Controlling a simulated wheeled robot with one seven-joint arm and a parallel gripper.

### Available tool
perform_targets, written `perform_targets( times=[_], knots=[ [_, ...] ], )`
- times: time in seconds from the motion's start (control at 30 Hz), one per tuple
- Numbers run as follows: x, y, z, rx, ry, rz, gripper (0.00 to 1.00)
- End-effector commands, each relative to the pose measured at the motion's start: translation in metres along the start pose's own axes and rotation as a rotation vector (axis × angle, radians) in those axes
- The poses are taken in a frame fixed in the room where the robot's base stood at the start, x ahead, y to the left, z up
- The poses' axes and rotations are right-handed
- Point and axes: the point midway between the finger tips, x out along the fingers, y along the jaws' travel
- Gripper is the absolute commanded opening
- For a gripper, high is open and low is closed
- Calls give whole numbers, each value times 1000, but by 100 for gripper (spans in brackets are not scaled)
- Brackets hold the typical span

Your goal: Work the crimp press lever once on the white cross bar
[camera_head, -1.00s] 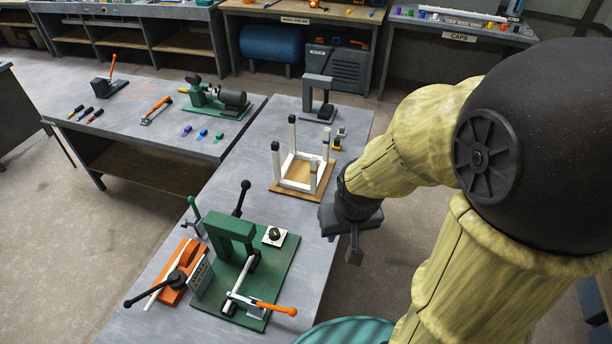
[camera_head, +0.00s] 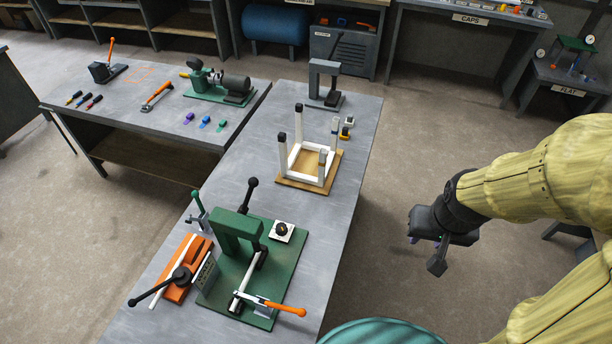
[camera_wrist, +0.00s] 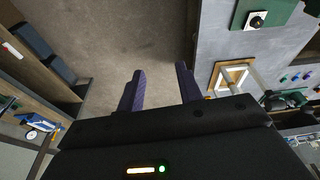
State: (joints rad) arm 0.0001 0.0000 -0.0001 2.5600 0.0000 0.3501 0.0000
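A green press (camera_head: 238,226) with a green arch and an upright black lever (camera_head: 249,195) stands on a green base plate at the near end of the bench. A white cross bar (camera_head: 247,273) lies on that plate, its near end at a clamp with an orange handle (camera_head: 285,307). Which tool is the crimp press is not labelled legibly. My gripper (camera_head: 430,255) is over the floor, right of the bench and apart from the press. In the wrist view its two purple fingers (camera_wrist: 160,88) are spread with nothing between them.
An orange fixture (camera_head: 186,268) with a black lever and another white bar sits left of the press. A white chair frame (camera_head: 312,162) stands on a wooden board farther back. A grey press (camera_head: 323,82) stands at the bench's far end. Floor is clear between bench and arm.

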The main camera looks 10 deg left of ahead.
Motion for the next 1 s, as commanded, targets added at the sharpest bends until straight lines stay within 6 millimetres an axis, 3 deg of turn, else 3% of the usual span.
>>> perform_targets(
  times=[0.47, 0.67, 0.83, 1.0],
  knots=[
    [0, 0, -2, -8, 3, 1, 35],
    [13, -12, -32, -164, 62, 15, 35],
    [40, -52, -84, -463, 189, -38, 35],
    [65, -129, -117, -765, 350, -220, 35]
  ],
)
